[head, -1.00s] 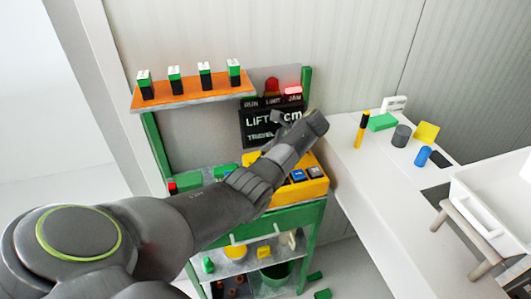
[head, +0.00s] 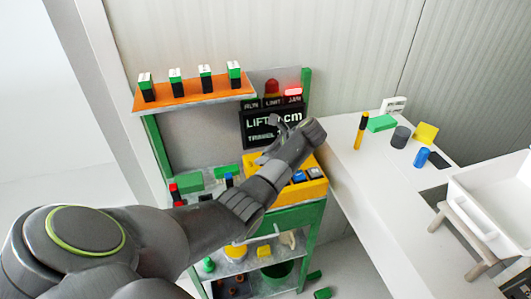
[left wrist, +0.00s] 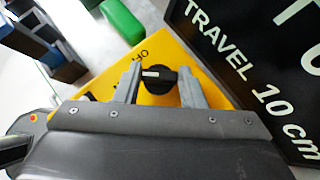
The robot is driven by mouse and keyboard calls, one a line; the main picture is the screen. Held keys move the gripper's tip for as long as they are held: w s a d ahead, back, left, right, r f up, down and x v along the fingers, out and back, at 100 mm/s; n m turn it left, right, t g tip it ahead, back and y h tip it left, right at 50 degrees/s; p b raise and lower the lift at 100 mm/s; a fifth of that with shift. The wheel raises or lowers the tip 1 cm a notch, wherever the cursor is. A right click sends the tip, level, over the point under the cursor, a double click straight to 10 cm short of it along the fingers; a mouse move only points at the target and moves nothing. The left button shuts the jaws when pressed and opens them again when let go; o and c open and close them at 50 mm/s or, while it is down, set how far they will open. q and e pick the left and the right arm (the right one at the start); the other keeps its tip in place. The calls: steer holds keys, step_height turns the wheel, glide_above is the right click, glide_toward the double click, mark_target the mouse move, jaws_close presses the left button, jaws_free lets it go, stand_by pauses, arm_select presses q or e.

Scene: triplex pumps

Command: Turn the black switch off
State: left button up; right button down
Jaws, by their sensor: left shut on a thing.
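The black switch (left wrist: 157,86) is a round black knob with a pale pointer mark, on the yellow control box (left wrist: 188,62). In the left wrist view my left gripper (left wrist: 160,79) has one finger on each side of the knob and is shut on it. In the head view my left gripper (head: 268,157) is over the left part of the yellow box (head: 312,187), and my arm hides the switch there. My right gripper is not in view.
A black display (head: 258,142) reading LIFT and TRAVEL stands behind the box, with a red light lit over JAM (head: 293,92). An orange shelf (head: 195,97) holds several green-and-black pieces. A white table (head: 370,190) with small objects is at the right.

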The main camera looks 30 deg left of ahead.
arm_select(q)
steer(key=m+t, duration=0.1)
steer(key=m+t+p, duration=0.1)
steer(key=m, duration=0.1)
steer(key=m+t, duration=0.1)
steer(key=shift+s+a+r+m+t, duration=0.1)
steer(key=shift+s+r+m+t, duration=0.05)
steer(key=shift+s+m+t, duration=0.15)
steer(key=shift+s+m+t+h+p, duration=0.1)
steer(key=shift+m+t+h+p, duration=0.55)
steer(key=shift+m, duration=0.5)
steer(key=shift+m+t+h+p, duration=0.45)
steer(key=shift+m+t+p, duration=0.25)
steer(key=shift+m+t, duration=0.35)
steer(key=o, duration=0.7)
steer(key=b+v, duration=0.3)
steer(key=v, duration=1.4)
steer(key=shift+s+r, duration=0.1)
